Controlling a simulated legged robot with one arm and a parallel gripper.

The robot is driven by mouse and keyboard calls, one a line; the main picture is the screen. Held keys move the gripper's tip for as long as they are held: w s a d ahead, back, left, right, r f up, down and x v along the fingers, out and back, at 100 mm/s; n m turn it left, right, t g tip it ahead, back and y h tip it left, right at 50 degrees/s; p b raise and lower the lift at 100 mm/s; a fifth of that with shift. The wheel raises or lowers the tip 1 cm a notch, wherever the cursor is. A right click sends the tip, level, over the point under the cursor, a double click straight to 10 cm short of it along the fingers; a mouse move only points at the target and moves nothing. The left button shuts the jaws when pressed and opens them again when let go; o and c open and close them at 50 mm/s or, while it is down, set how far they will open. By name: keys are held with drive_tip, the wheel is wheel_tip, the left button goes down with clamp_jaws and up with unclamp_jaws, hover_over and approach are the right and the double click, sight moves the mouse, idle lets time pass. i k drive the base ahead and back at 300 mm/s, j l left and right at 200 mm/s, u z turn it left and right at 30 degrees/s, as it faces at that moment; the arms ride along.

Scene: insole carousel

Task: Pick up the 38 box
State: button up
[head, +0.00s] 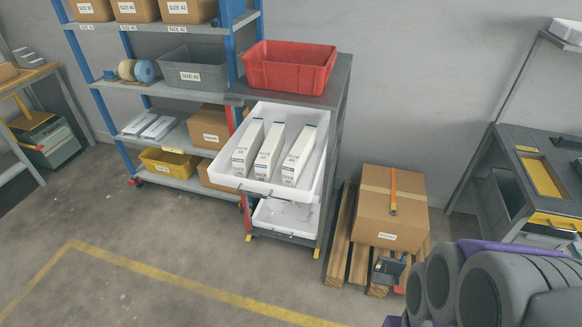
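Three long white boxes with blue-edged ends lie side by side in an open white drawer tray (312,181): a left box (248,146), a middle box (270,151) and a right box (299,155). Each has a size label on its near end, but the numbers are too small for me to read surely, so I cannot tell which is the 38 box. Grey and purple parts of my own body fill the lower right corner. My gripper's fingers are not visible, and nothing touches the boxes.
A red bin (289,67) stands on top of the drawer cabinet. A lower white tray (286,217) sits beneath the open one. A large cardboard box (392,209) on a pallet (341,243) stands to the right. The floor in front is clear, with a yellow line (170,276).

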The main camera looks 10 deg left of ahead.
sight(245, 155)
drive_tip(key=u, duration=0.4)
drive_tip(key=i+j+u, duration=0.1)
drive_tip(key=i+u, duration=0.15)
drive_tip(key=u, duration=0.15)
drive_tip(key=i+u, duration=0.2)
drive_tip(key=u, duration=0.15)
drive_tip(key=i+u, duration=0.25)
drive_tip(key=u, duration=0.15)
drive_tip(key=i+l, duration=0.1)
drive_tip(key=i, duration=0.05)
